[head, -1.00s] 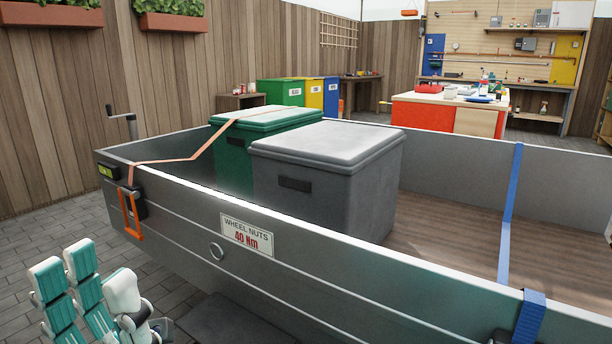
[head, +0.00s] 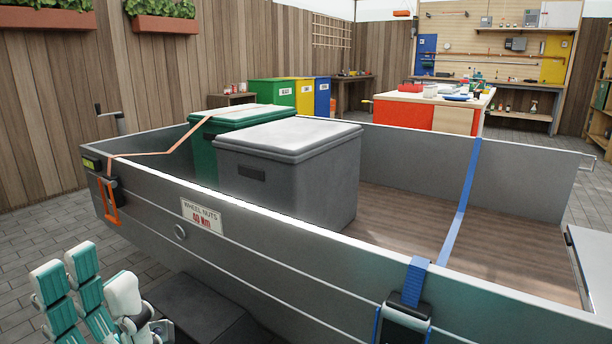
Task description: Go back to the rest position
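My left gripper (head: 96,272) is at the lower left of the head view, in front of the trailer's near side wall. Its teal-padded fingers point up and stand apart from the white-backed thumb, with nothing seen between them. It looks open and empty. The lower part of the hand is cut off by the picture's edge. My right gripper is out of view.
A grey metal trailer (head: 270,243) fills the middle, holding a grey lidded box (head: 290,180) and a strapped green box (head: 203,150). A blue strap (head: 462,205) crosses its bed. A red-sided workbench (head: 400,117) stands behind. Paved floor shows at left.

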